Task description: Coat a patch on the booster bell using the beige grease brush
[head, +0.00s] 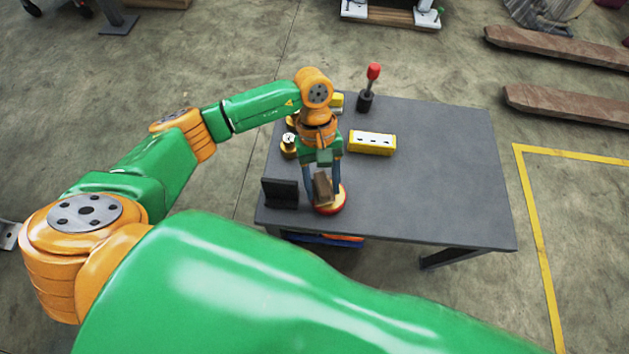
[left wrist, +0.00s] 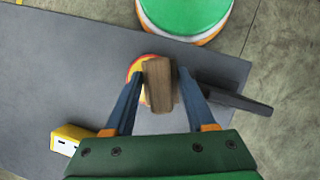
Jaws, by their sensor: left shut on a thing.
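My left gripper (head: 323,193) is over the near left part of the grey table, pointing down. It is shut on a brown wooden block-like piece (head: 322,187), which I take to be the beige grease brush; no bristles show. The piece also shows between the blue fingers in the left wrist view (left wrist: 158,84). A round yellow disc with a red rim (head: 336,204) lies under it, partly hidden by it. I cannot tell whether they touch. It also shows in the left wrist view (left wrist: 136,66). I cannot identify the booster bell for certain. My right gripper is not in view.
On the grey table (head: 440,170), a dark angled block (head: 281,192) stands left of the disc. A yellow block with holes (head: 372,142), a small gauge-like item (head: 289,146) and a red-handled tool in a black holder (head: 370,85) stand farther back. The table's right side is clear.

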